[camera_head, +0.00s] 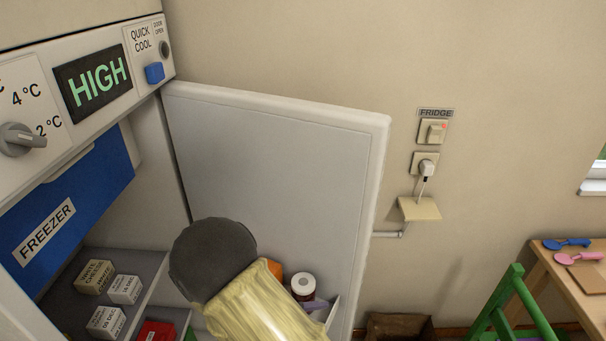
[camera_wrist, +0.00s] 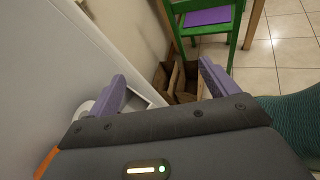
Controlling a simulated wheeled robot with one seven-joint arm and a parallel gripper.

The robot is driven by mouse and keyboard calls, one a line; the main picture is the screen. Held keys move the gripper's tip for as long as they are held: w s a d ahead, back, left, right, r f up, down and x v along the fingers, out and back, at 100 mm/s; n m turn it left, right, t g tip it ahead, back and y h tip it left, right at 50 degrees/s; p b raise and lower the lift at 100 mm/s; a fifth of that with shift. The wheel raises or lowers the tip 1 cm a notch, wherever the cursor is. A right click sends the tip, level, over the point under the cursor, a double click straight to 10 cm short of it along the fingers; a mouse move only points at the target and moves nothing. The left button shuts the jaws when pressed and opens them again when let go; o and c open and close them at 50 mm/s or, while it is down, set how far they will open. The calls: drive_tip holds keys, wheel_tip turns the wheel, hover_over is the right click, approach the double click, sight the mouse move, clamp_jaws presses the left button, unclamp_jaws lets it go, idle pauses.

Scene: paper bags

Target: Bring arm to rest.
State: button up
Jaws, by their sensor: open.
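My gripper (camera_wrist: 163,74) shows in the wrist view, with its two purple fingers spread apart and nothing between them. It points down past the edge of the open fridge door, towards brown paper bags (camera_wrist: 186,80) on the floor. In the head view, my yellow-sleeved arm with its dark joint reaches across the lower part of the open fridge door (camera_head: 275,160). The gripper itself is mostly hidden there.
The fridge shelf (camera_head: 150,268) holds several small labelled boxes. A white-lidded jar (camera_head: 302,284) sits by the door shelf, close to my arm. A green chair (camera_head: 512,305) and a wooden table (camera_head: 560,278) stand at the right.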

drive_tip(key=s+d+r+m+g+y+p, duration=0.1)
drive_tip(key=s+d+r+m+y+p, duration=0.1)
drive_tip(key=d+r+m+y, duration=0.3)
drive_tip(key=s+d+r+m+g+y+p, duration=0.1)
drive_tip(key=d+r+m+y, duration=0.4)
drive_tip(key=r+m, duration=0.6)
drive_tip(key=m+y+p, duration=0.1)
drive_tip(key=m+y, duration=0.1)
drive_tip(key=m, duration=0.2)
drive_tip(key=shift+s+d+r+y+p, duration=0.15)
drive_tip(key=shift+s+r+y+p, duration=0.05)
drive_tip(key=shift+s+y+p, duration=0.15)
